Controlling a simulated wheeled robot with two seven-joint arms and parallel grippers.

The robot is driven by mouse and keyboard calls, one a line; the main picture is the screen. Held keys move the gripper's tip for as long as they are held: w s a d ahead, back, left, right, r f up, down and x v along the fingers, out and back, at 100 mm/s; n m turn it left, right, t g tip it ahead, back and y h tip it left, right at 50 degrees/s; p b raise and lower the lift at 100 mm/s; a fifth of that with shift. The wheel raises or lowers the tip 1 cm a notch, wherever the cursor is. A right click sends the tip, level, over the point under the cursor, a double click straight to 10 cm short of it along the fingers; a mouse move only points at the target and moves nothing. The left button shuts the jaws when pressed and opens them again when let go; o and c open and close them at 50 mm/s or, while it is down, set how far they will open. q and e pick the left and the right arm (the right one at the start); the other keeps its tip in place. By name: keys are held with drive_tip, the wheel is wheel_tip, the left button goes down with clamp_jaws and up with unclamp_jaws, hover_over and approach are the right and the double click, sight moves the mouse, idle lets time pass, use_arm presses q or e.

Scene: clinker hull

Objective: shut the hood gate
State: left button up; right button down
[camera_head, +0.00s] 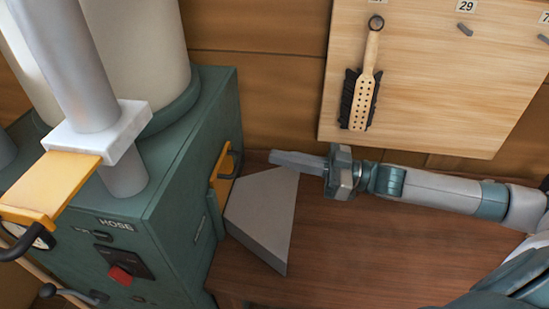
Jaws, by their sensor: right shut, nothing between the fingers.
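A yellow gate plate (221,172) with a dark handle (234,161) stands upright at the side of the green cabinet, where the grey hood (262,212) meets it. I take this plate for the hood gate; part of it shows above the hood, and its lower end is hidden. My right gripper (284,158) comes in from the right. Its fingers are shut and empty, pointing left at the hood's far upper corner, a short way right of the handle. I cannot tell whether they touch the hood. My left gripper is not in view.
The green cabinet (160,235) carries a HOSE label and a red switch. Another yellow gate plate (50,185) sticks out of a white block on the grey pipe. A brush (362,90) hangs on the pale board. The brown bench (350,250) is clear right of the hood.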

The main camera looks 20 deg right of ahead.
drive_tip(key=r+p, duration=0.2)
drive_tip(key=p, duration=0.3)
hover_over(232, 179)
drive_tip(key=w+d, duration=0.3)
drive_tip(key=d, duration=0.1)
drive_tip(key=f, duration=0.2)
drive_tip(key=s+f, duration=0.1)
drive_tip(key=f, duration=0.1)
drive_tip(key=shift+d+f+p, duration=0.2)
drive_tip(key=shift+f+p, duration=0.1)
drive_tip(key=shift+p, duration=0.1)
